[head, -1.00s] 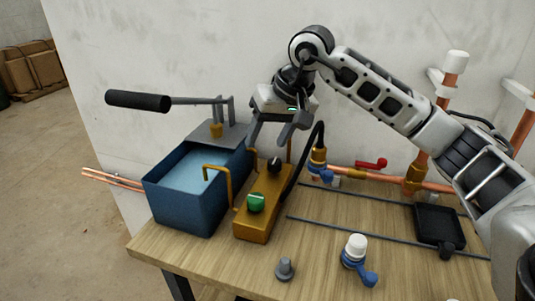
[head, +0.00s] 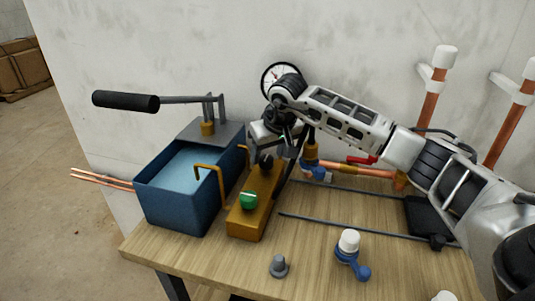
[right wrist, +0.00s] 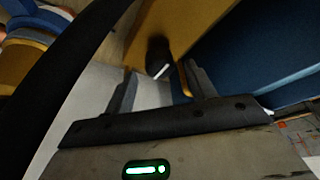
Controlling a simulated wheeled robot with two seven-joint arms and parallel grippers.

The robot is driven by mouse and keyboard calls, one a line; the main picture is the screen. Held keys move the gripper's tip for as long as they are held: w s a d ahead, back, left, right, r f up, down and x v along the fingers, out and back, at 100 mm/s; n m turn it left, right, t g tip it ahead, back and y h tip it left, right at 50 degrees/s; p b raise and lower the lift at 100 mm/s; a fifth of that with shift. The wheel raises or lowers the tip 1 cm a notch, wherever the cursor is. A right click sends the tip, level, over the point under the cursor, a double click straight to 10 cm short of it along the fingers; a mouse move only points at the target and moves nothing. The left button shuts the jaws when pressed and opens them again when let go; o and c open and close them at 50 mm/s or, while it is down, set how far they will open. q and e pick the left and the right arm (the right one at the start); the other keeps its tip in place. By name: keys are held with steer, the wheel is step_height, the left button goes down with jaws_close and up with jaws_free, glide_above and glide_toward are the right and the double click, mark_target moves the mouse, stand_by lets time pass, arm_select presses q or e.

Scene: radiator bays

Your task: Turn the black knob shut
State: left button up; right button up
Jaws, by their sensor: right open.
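The black knob (head: 266,161) stands on the rear part of the yellow block (head: 250,222), behind a green knob (head: 248,200). My right gripper (head: 272,152) is low over the rear of the block, close to the black knob. In the right wrist view the black knob (right wrist: 157,54), with a white mark, shows just beyond and between the tips of my open right gripper (right wrist: 160,71). The jaws look empty, and I cannot tell whether a finger touches the knob. My left gripper is not in view.
A blue water tank (head: 178,207) with a black-handled lever (head: 125,101) stands left of the block. A white-capped blue valve (head: 349,243) and a grey plug (head: 279,266) stand in front. Copper pipes (head: 428,107) rise at right.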

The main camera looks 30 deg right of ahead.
steer(key=shift+x, duration=0.75)
steer(key=c, duration=1)
steer(key=shift+o, duration=0.2)
